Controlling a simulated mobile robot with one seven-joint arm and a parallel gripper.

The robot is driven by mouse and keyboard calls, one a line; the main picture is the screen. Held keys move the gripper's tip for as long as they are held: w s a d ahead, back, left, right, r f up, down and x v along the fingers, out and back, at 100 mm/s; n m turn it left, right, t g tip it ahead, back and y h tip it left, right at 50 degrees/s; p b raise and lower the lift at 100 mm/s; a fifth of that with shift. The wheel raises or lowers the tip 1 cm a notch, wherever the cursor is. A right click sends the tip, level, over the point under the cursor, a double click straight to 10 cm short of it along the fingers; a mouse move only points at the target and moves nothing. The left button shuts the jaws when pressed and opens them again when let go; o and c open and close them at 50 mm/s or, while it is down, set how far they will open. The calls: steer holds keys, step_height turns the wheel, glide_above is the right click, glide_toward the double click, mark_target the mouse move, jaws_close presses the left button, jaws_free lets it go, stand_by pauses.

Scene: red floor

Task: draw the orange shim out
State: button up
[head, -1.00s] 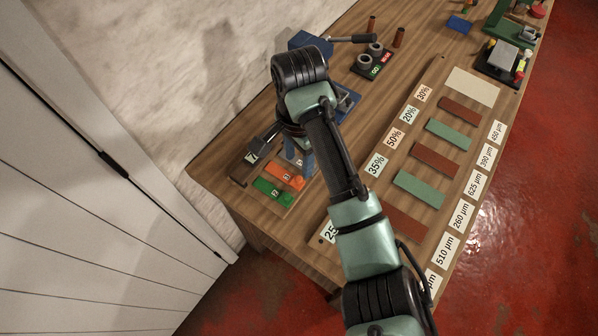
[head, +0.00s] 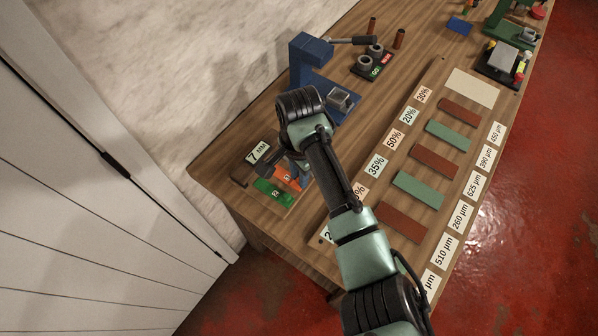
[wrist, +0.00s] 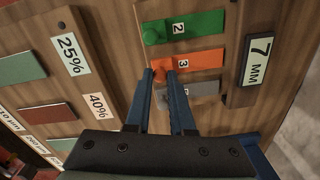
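The orange shim (wrist: 195,62), marked 3, lies flat in a wooden holder between a green shim (wrist: 195,25) marked 2 and a grey shim (wrist: 200,90). A round orange knob stands at its left end in the wrist view. My gripper (wrist: 160,72) is over that knob, its two blue fingers apart with the knob showing between their tips. I see no clear contact. In the head view my wrist hides much of the orange shim (head: 287,177) and the grey one; the green shim (head: 272,192) shows more fully.
A dark block with a "7 MM" label (wrist: 258,62) stands right of the shims in the wrist view. A board with coloured plates (head: 418,190) and percentage labels lies alongside. A blue press-like fixture (head: 312,62) stands farther along the bench (head: 225,155).

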jaws_close()
steer(key=shift+r, duration=0.2)
stand_by(0.9)
steer(key=shift+w+r+p, duration=0.1)
steer(key=shift+r+p, duration=0.15)
steer(key=shift+p, duration=0.85)
steer(key=shift+d+f+p, duration=0.15)
steer(key=shift+p, duration=0.45)
steer(key=shift+s+d+f, duration=0.2)
steer(key=shift+d, duration=0.05)
steer(key=o, duration=0.7)
jaws_free()
steer(key=shift+s, duration=0.15)
